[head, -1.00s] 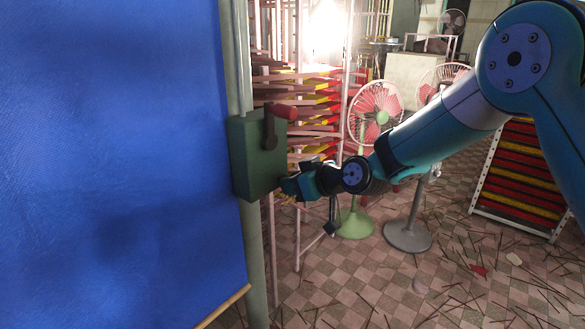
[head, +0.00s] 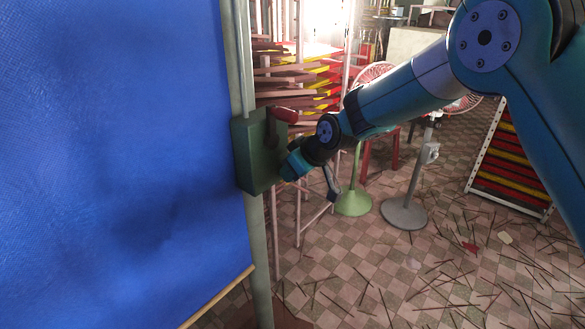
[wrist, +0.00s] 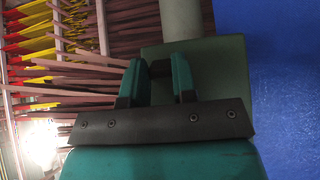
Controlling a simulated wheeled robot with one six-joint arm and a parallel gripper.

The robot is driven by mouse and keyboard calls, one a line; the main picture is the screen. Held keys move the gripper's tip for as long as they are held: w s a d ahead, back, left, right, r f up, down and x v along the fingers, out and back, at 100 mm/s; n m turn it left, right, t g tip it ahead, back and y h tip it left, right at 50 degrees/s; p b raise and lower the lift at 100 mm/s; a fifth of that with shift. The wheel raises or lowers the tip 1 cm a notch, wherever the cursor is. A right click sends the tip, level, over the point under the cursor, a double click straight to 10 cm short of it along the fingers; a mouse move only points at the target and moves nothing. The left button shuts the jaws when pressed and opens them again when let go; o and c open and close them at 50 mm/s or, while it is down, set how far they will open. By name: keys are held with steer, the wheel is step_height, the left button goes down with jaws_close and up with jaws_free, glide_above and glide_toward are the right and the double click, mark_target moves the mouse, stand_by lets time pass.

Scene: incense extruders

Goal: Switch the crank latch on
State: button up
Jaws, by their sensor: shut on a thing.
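The crank latch is a dark green box (head: 254,165) on a pale green upright pole. My gripper (head: 286,170) is at the box's lower right, below the red handle. In the wrist view my gripper (wrist: 160,80) has its two teal fingers on either side of a small dark part (wrist: 160,68) in front of the box (wrist: 222,75). It is shut on that part, seemingly of the crank latch. The red handle does not show in the wrist view.
A large blue sheet (head: 110,150) fills the left, beside the pole (head: 259,250). Racks of incense sticks (head: 300,75) stand behind the box. Fan stands (head: 404,212) and a stick-filled rack (head: 510,160) are at the right. Sticks litter the tiled floor (head: 360,280).

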steer(key=shift+w+r, duration=0.15)
steer(key=o, duration=0.9)
steer(key=b+v, duration=0.3)
steer(key=v, duration=1.4)
steer(key=shift+d, duration=0.1)
steer(key=shift+s+r, duration=0.1)
steer(key=shift+s, duration=0.1)
steer(key=s+d+f+m+g, duration=0.1)
steer(key=s+d, duration=0.1)
steer(key=s, duration=0.7)
steer(key=s+d+f+m+g+h, duration=0.1)
steer(key=s+d+g, duration=0.1)
steer(key=s, duration=0.8)
steer(key=s+d+f+m+g+h, duration=0.1)
steer(key=s+d, duration=0.3)
steer(key=s, duration=0.6)
steer(key=shift+s+d+f+g, duration=0.1)
steer(key=shift+s+d+g, duration=0.1)
steer(key=shift+g, duration=0.2)
